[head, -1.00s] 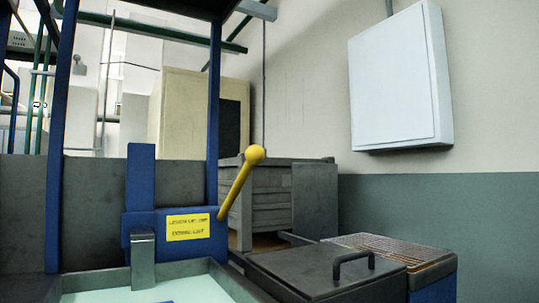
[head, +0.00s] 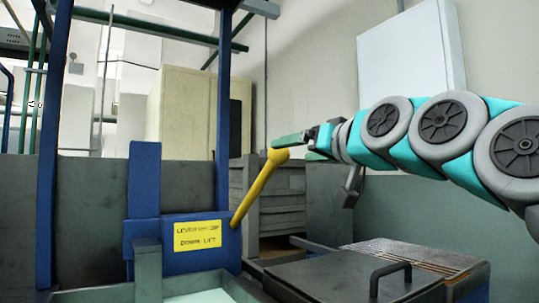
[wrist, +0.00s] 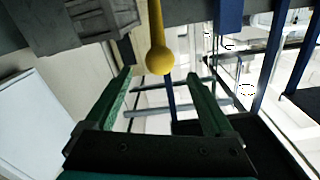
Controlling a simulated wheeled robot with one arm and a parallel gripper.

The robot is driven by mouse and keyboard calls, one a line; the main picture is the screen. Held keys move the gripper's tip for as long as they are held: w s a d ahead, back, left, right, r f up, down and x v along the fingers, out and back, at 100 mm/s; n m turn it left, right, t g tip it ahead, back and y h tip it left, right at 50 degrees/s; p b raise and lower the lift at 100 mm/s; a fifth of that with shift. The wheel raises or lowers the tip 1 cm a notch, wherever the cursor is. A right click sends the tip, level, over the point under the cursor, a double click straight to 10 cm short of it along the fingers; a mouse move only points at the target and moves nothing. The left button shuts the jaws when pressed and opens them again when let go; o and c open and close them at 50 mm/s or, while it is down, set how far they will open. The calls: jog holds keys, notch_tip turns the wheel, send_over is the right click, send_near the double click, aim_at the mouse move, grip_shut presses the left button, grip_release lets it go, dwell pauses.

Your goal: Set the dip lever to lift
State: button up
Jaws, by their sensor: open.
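The dip lever (head: 256,190) is a yellow rod with a ball knob (head: 278,156), rising tilted to the right from the blue bracket. A yellow label (head: 198,235) on the bracket has blurred text; its lower line seems to read "DOWN: LIFT". My gripper (head: 290,142) is at the knob in the head view, reaching in from the right. In the wrist view, my gripper (wrist: 160,78) is open, its green fingers apart, with the knob (wrist: 159,60) at the gap between the fingertips. I cannot tell whether a finger touches it.
A shallow tank (head: 200,297) lies below the bracket. A dark lid with a handle (head: 390,280) and a grate (head: 415,257) are at the lower right. A slatted grey crate (head: 280,205) stands behind the lever. Blue posts (head: 223,110) rise beside it, and a pale wall cabinet (head: 400,65) hangs behind my arm.

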aim_at(285, 153)
jog(key=p+x, duration=0.1)
jog(key=x, duration=0.6)
jog(key=shift+w+a, duration=0.1)
jog(key=shift+w, duration=0.05)
grip_shut()
dwell(0.6)
